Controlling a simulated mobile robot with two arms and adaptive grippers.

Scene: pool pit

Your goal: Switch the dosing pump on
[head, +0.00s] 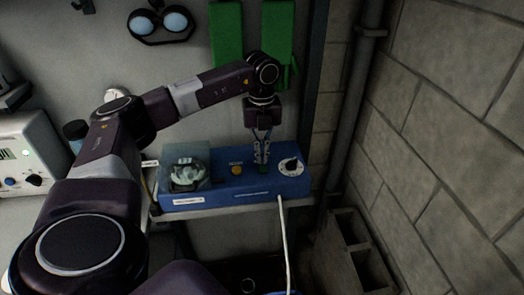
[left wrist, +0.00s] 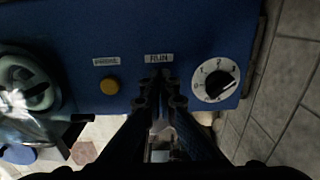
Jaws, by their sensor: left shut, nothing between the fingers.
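The blue dosing pump (head: 216,190) stands on a shelf at the wall. My left gripper (head: 262,158) is shut and empty, pointing down at the panel between yellow button and dial. In the left wrist view its fingertips (left wrist: 160,78) lie just below the RUN label and hide the control there. I cannot tell whether they touch it. My right gripper is out of view.
A white device (head: 30,150) with a lit display stands at the left. A block wall and a vertical pipe (head: 350,100) bound the right side. A pale tube (head: 284,235) hangs before the pump. Green panels (head: 228,35) and goggles (head: 160,22) hang behind.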

